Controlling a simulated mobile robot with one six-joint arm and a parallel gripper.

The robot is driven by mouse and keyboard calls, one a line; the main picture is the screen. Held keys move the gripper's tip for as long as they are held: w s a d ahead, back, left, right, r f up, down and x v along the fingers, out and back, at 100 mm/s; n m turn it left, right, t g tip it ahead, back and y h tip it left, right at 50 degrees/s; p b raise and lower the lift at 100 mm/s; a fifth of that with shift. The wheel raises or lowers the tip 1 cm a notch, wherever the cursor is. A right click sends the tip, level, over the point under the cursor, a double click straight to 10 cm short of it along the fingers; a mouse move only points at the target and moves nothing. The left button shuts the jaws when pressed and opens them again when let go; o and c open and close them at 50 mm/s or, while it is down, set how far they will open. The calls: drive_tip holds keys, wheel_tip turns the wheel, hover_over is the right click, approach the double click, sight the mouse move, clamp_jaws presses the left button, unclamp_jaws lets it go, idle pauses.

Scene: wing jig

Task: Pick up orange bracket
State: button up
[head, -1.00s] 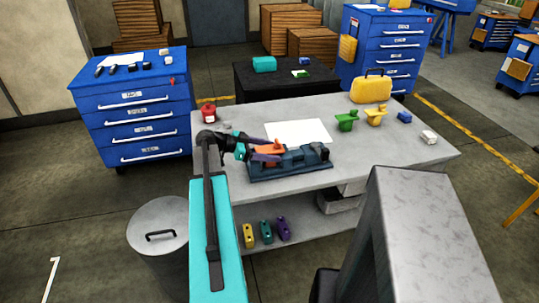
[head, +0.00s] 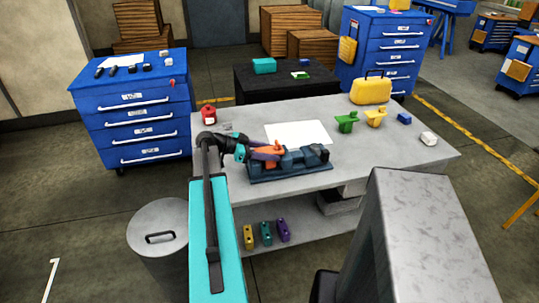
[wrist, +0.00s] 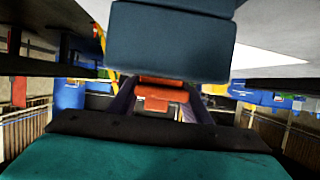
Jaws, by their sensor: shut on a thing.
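The orange bracket (head: 274,149) is at the left end of the dark blue jig (head: 310,164) on the grey workbench. My gripper (head: 272,153) reaches in from the left with its purple fingers shut on the bracket. In the wrist view the orange bracket (wrist: 158,95) shows between the two fingers, below a large dark blue block of the jig (wrist: 170,40). I cannot tell whether the bracket still touches the jig.
A green bracket (head: 346,122) and a yellow bracket (head: 375,117) stand on the right of the bench (head: 225,150). A white sheet (head: 298,133) lies behind the jig. A red canister (head: 208,114) is at the back left, a yellow case (head: 371,91) at the back right.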

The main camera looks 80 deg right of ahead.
sight(269, 150)
drive_tip(key=shift+r, duration=0.15)
drive_tip(key=shift+r+b, duration=1.2)
drive_tip(key=shift+r, duration=3.65)
